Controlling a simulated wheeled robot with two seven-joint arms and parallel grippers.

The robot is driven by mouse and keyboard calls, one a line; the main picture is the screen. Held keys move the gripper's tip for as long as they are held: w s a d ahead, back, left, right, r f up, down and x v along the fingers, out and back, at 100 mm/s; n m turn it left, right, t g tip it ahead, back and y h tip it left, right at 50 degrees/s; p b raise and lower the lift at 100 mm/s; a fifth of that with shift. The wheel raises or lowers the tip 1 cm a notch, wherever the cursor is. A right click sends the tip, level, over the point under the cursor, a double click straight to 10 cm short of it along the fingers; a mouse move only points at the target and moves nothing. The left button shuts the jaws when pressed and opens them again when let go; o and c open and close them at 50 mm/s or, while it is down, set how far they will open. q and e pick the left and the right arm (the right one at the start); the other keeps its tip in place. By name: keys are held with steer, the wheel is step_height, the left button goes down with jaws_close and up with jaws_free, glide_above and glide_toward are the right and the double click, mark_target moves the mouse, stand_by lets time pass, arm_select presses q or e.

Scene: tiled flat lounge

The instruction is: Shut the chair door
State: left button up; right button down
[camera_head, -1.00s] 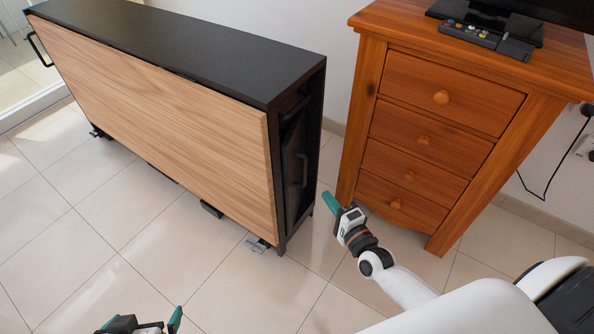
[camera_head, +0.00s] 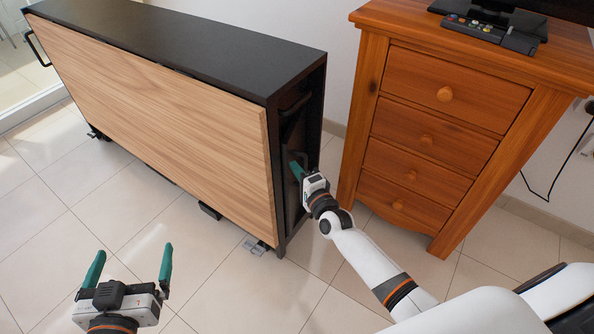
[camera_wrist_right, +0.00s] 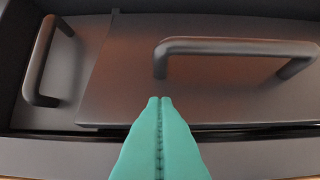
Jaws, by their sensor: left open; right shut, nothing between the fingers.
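The dark door (camera_wrist_right: 200,95) is in the end of a black cabinet-like unit (camera_head: 190,42) with a wood-grain front panel. It carries a bar handle (camera_wrist_right: 240,47) in the right wrist view. Its edges stand out from the dark surface behind; I cannot tell how far it is open. My right gripper (camera_head: 295,168) is shut and empty at the cabinet's end, partly hiding the door in the head view. Its fingertips (camera_wrist_right: 160,99) overlap the door below the handle; contact is unclear. My left gripper (camera_head: 133,252) is open and empty over the floor, left of the cabinet's near end.
A second bar handle (camera_wrist_right: 40,62) is left of the door in the wrist view. A wooden drawer chest (camera_head: 425,130) stands close to the right, leaving a narrow gap beside the cabinet. The tiled floor (camera_head: 50,240) in front is clear. Small metal feet (camera_head: 254,245) stick out below the cabinet.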

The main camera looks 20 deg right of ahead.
steer(key=shift+a, duration=0.1)
steer(key=shift+w+a+r, duration=0.1)
steer(key=shift+w+a, duration=0.1)
steer(key=shift+a, duration=0.1)
steer(key=shift+w+a, duration=0.35)
steer(key=shift+a, duration=0.35)
arm_select(q)
steer(key=shift+s+a+f+g, duration=0.1)
steer(key=shift+a+f+g, duration=0.05)
steer(key=shift+f+g, duration=0.2)
arm_select(e)
steer(key=shift+d, duration=0.1)
